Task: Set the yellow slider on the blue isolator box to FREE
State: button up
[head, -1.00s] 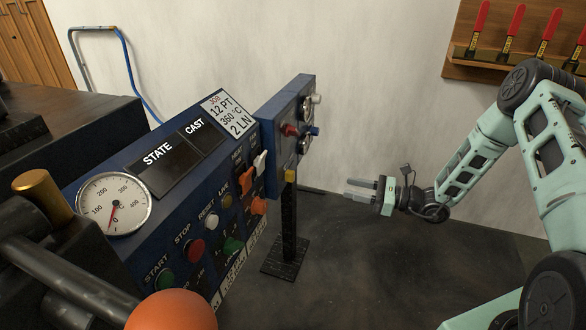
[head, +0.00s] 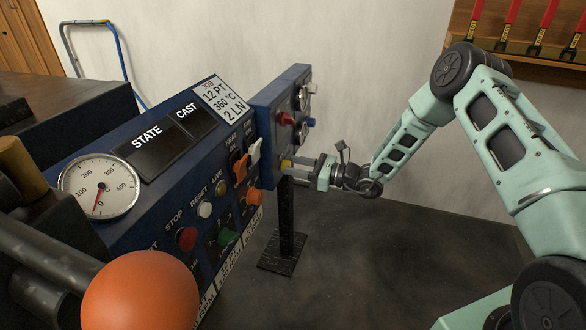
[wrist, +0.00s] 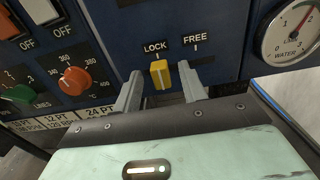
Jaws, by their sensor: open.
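The blue isolator box (head: 268,108) stands on a black post. Its yellow slider (head: 286,164) is low on the box's front in the head view. In the wrist view the yellow slider (wrist: 160,74) is below the LOCK label (wrist: 155,47). The FREE label (wrist: 195,38) is up and to the right of it. My gripper (head: 293,164) is in front of the box at the slider. In the wrist view my gripper (wrist: 160,72) is open, with one finger on each side of the slider and a visible gap on both sides.
A larger blue panel with a gauge (head: 101,188), buttons and switches stands left of the box. An orange ball knob (head: 140,290) is in the near foreground. Red and blue knobs project above the slider. The floor to the right is clear.

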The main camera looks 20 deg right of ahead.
aim_at(287, 153)
jog(key=shift+w+a, duration=0.3)
jog(key=shift+a, duration=0.2)
grip_shut()
jog(key=shift+w+d, duration=0.85)
jog(key=shift+w, duration=0.3)
jog(key=shift+w+d, duration=0.85)
jog(key=shift+w, duration=0.25)
grip_release()
